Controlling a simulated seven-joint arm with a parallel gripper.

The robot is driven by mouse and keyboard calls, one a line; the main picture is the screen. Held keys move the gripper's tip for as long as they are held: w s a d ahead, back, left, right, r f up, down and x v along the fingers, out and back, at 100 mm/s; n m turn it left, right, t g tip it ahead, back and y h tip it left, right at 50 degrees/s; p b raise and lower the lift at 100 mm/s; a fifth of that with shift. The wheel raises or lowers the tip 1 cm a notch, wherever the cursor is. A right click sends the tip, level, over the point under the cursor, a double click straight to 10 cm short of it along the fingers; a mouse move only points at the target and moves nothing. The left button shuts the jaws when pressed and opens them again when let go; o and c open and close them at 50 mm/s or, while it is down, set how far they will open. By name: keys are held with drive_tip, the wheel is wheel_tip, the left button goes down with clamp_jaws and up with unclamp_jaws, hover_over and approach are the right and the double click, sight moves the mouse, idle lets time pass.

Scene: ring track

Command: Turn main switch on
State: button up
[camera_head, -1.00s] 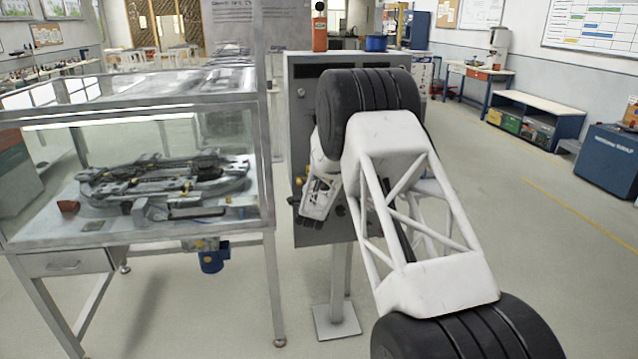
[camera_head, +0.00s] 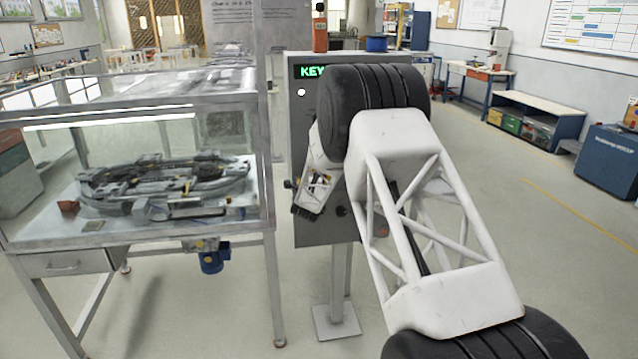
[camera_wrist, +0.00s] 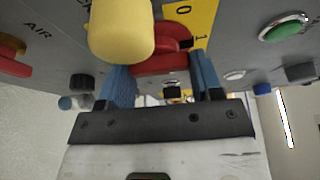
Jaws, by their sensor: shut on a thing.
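The main switch is a red rotary handle (camera_wrist: 165,62) on a yellow plate (camera_wrist: 203,16) marked 0 and 1 in the wrist view. My gripper (camera_wrist: 163,72) has its two blue fingers on either side of the red handle and is shut on it. A yellow rounded knob (camera_wrist: 122,32) hides the left part of the handle and plate. In the head view the grey control panel (camera_head: 308,232) stands on a post; my arm covers much of its front and hides the switch.
A white lamp (camera_head: 301,92) glows on the panel. A green button (camera_wrist: 285,28) sits right of the switch, and a red-orange knob (camera_wrist: 12,50) by the word AIR sits left. A glass-covered table (camera_head: 150,240) with the track stands left of the panel.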

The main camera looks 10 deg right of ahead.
drive_tip(key=o, duration=0.9)
drive_tip(key=shift+s, duration=0.1)
drive_tip(key=shift+v, duration=3.8)
